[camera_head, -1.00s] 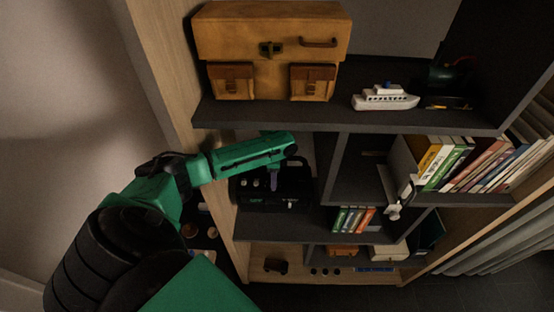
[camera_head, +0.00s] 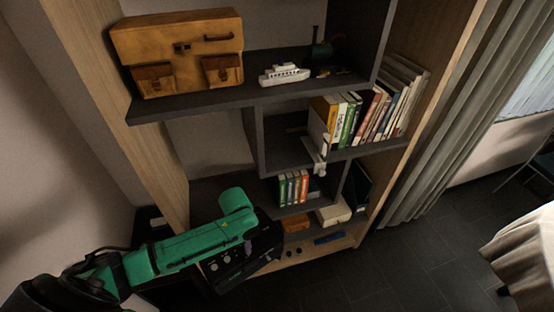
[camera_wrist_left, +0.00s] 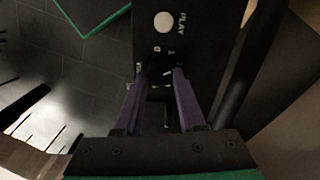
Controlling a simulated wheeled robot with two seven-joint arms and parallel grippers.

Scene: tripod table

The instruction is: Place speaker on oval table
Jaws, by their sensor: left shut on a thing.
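The speaker (camera_head: 238,268) is a black box with knobs and buttons on its face. It is in front of the shelf's lower left part in the head view, tilted. My left gripper (camera_head: 248,246) is shut on it from above. In the left wrist view, the purple fingers of the left gripper (camera_wrist_left: 160,78) close on the black speaker (camera_wrist_left: 175,35), which has white lettering reading PLAY. A cloth-covered table (camera_head: 528,252) shows in part at the right edge of the head view; its full shape is cut off. My right gripper is not in view.
A tall shelf (camera_head: 205,106) holds a brown bag (camera_head: 180,50), a toy ship (camera_head: 284,75) and several books (camera_head: 350,115). Its left lower shelf is bare. Grey curtains (camera_head: 445,110) hang to its right. Dark floor (camera_head: 415,265) is open between shelf and table.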

